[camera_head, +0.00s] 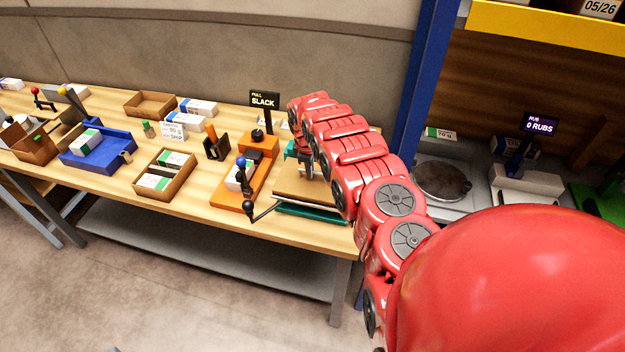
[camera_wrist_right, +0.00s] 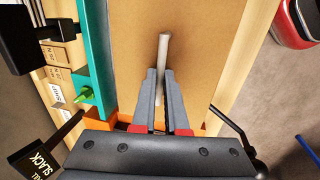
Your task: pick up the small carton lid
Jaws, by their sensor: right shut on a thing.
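The small carton lid, a flat brown panel (camera_head: 300,185), lies above a teal base (camera_head: 314,211) near the right end of the wooden table. In the right wrist view the brown panel (camera_wrist_right: 205,50) fills the middle, with a pale upright strip (camera_wrist_right: 163,48) on it. My right gripper (camera_wrist_right: 163,75) is shut on this strip, which runs between the fingertips. In the head view my right gripper (camera_head: 308,172) is small and partly hidden by my red arm. Whether the panel is clear of the base cannot be told. My left gripper is out of view.
An orange fixture (camera_head: 230,193) with a crank stands just left of the lid, beside a SLACK sign (camera_head: 264,100). Open cartons (camera_head: 150,104) and a blue tray (camera_head: 98,158) lie further left. A blue post (camera_head: 424,85) rises right of the table.

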